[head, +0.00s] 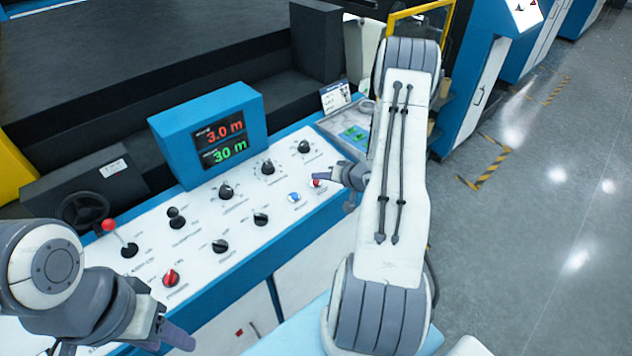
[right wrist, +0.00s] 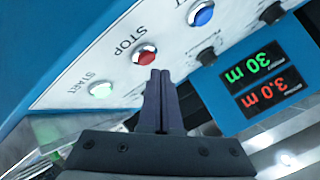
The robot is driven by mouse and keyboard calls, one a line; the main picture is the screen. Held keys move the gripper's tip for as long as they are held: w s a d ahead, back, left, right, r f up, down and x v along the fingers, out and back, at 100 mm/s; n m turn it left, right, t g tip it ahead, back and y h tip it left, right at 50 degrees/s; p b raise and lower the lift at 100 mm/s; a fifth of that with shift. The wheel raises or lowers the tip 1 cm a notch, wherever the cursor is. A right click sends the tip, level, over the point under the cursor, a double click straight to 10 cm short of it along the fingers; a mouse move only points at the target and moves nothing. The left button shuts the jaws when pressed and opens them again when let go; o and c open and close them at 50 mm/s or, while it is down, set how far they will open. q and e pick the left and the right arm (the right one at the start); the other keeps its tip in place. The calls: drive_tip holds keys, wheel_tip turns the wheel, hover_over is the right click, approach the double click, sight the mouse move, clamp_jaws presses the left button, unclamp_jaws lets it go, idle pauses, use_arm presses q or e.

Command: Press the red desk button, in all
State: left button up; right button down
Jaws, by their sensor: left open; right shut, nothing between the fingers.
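The red desk button (right wrist: 144,54), labelled STOP, sits on the white sloped desk panel in the right wrist view. In the head view the red button (head: 315,183) shows at the panel's right end, partly covered by my right gripper (head: 332,178). My right gripper (right wrist: 160,74) is shut and empty, its fingertips very close to the button's lower right edge. I cannot tell whether they touch it. My left gripper (head: 176,334) is open and empty at the lower left, in front of the desk.
A blue button (head: 295,197) and a whitish START button (right wrist: 101,90) flank the red one. The panel has several black knobs, a red knob (head: 171,278) and a red-topped lever (head: 109,225). A display (head: 222,143) reads 3.0 m and 30 m. Open floor lies right.

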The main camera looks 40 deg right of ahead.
drive_tip(key=shift+f, duration=0.4)
drive_tip(key=shift+w+f+b, duration=0.15)
drive_tip(key=shift+f+b, duration=0.25)
idle(0.4)
drive_tip(key=shift+r, duration=0.15)
idle(0.3)
drive_tip(key=shift+s+r+p, duration=0.2)
drive_tip(key=shift+r+p, duration=0.45)
drive_tip(key=shift+p, duration=0.15)
drive_tip(key=r+p, duration=0.4)
drive_tip(key=r, duration=0.1)
drive_tip(key=shift+s+p, duration=0.3)
drive_tip(key=shift+s, duration=0.1)
